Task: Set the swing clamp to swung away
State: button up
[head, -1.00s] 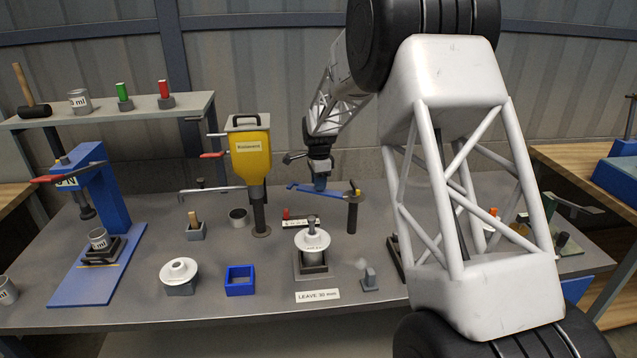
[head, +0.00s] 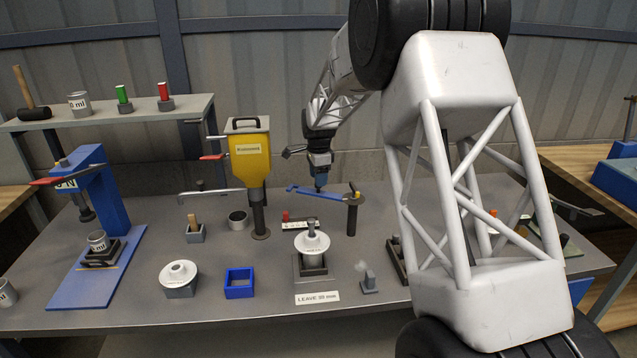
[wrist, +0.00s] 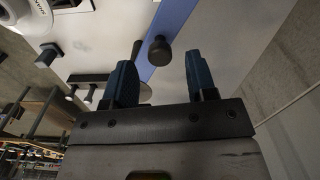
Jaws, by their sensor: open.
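The swing clamp has a blue arm (head: 338,196) on a dark upright post (head: 352,217), near the middle of the bench. The arm points left from the post, and its free end stands away from the insulator stack (head: 312,243) in front. My gripper (head: 320,189) is over the middle of the blue arm. In the wrist view my gripper (wrist: 161,78) has its two blue fingers apart. A dark round knob (wrist: 160,50) on the blue arm (wrist: 172,30) appears in line with the gap between them. I cannot tell whether the fingers touch it.
A yellow dispenser (head: 250,155) stands left of the clamp. A blue press (head: 100,205) is at the far left. A white disc on a grey block (head: 178,278) and a blue square frame (head: 240,282) sit at the front. My arm hides the bench's right part.

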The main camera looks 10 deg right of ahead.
jog(key=shift+r, duration=2.5)
jog(key=shift+s, duration=0.1)
jog(key=shift+s+d+r, duration=0.1)
jog(key=shift+s+r, duration=0.1)
jog(key=s+d+r+n, duration=0.1)
jog(key=s+r+n, duration=0.25)
jog(key=s, duration=0.65)
jog(key=s+d+r+n+t, duration=0.15)
jog(key=s+r, duration=0.35)
jog(key=s, duration=0.5)
jog(key=s+d+r+n, duration=0.2)
jog(key=s+r+n, duration=0.15)
jog(key=s, duration=0.65)
jog(key=s+f+n, duration=0.2)
jog(key=s+n, duration=0.1)
jog(key=s, duration=1.1)
jog(key=s+d+f+n+t, duration=0.1)
jog(key=s+n, duration=0.3)
jog(key=s, duration=1)
jog(key=shift+s+d+f, duration=0.2)
jog(key=shift+f, duration=0.6)
